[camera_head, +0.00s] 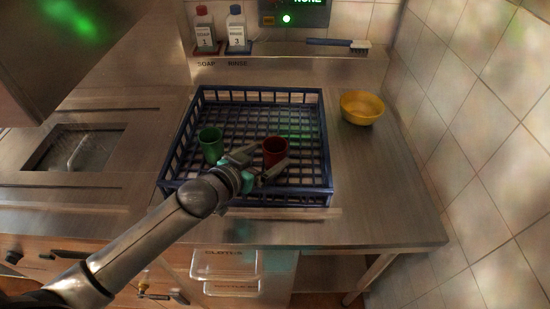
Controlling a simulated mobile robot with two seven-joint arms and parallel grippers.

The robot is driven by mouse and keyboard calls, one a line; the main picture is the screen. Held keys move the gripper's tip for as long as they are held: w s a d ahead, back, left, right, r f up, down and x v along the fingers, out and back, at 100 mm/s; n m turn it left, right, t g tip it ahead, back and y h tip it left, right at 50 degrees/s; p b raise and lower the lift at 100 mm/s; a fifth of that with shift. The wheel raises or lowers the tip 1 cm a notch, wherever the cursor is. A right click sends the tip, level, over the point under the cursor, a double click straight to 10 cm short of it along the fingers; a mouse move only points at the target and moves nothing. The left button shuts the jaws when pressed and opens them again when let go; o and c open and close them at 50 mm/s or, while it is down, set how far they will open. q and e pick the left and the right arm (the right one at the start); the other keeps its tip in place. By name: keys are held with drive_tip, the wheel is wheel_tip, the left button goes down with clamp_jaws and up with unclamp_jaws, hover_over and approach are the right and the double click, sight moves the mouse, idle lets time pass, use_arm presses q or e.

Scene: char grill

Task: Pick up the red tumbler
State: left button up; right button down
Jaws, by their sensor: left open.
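The red tumbler (275,149) stands upright in the blue crate (327,150), right of its middle. A green tumbler (210,146) stands in the crate to its left. My left gripper (271,164) reaches in over the crate's front from the left. Its fingers are open and point toward the red tumbler, close to its near side. The lower part of the tumbler is partly hidden by the fingers. I cannot tell whether the fingers touch it. My right gripper is not in view.
A yellow bowl (362,107) sits on the steel counter (385,190) right of the crate. Soap (204,27) and rinse (236,27) bottles and a brush (338,43) are on the back ledge. A sink (80,150) is at left, a tiled wall (480,130) at right. The counter's front right is clear.

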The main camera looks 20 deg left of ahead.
use_arm(q)
drive_tip(key=shift+x, duration=1.4)
drive_tip(key=c, duration=1.5)
